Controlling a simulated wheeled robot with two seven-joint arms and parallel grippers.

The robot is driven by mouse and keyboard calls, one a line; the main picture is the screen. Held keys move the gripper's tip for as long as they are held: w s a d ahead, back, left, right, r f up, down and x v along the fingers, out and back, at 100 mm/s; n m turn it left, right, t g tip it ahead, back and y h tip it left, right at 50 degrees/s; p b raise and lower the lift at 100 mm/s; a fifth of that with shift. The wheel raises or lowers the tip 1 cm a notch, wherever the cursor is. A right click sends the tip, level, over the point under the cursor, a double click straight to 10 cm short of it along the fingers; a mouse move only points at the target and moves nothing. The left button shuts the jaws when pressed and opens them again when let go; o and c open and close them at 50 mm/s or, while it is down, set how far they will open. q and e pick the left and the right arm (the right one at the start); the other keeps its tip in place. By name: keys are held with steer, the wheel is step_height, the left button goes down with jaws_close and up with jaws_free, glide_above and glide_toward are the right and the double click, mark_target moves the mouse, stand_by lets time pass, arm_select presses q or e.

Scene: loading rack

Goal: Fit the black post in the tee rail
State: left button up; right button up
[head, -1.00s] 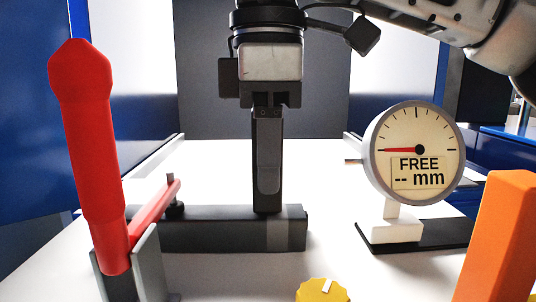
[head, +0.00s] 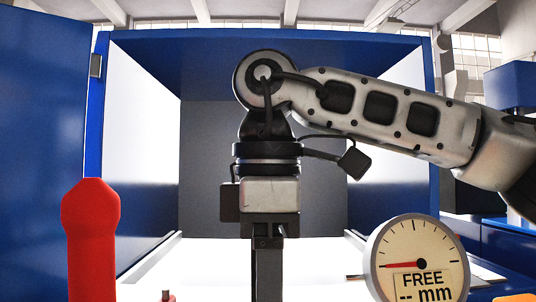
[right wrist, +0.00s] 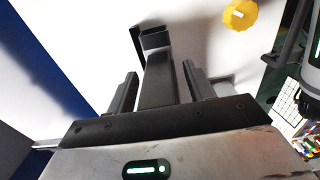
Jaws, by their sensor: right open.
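My right gripper (head: 268,285) points straight down in the middle of the head view, and its lower end is cut off by the bottom edge. In the right wrist view its two fingers (right wrist: 160,92) are open. The black post (right wrist: 157,75) stands between them, with a visible space on each side. A dark piece with a rectangular end (right wrist: 156,38) shows at the post's far end; I cannot tell how the post sits in it. The tee rail is below the head view. My left gripper is not in view.
A red handle (head: 92,240) rises at the lower left. A round dial gauge (head: 415,258) at the lower right reads "FREE -- mm". A yellow knob (right wrist: 240,14) lies on the white surface. Blue walls (head: 265,55) frame the bay around my right arm.

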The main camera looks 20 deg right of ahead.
steer(key=shift+r, duration=0.5)
arm_select(q)
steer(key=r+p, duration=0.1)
steer(key=p, duration=0.1)
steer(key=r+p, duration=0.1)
steer(key=p, duration=0.1)
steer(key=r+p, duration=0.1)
steer(key=p, duration=0.1)
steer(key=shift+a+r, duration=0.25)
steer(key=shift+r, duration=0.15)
arm_select(e)
step_height(320, 180, up, 15)
steer(key=shift+f, duration=0.1)
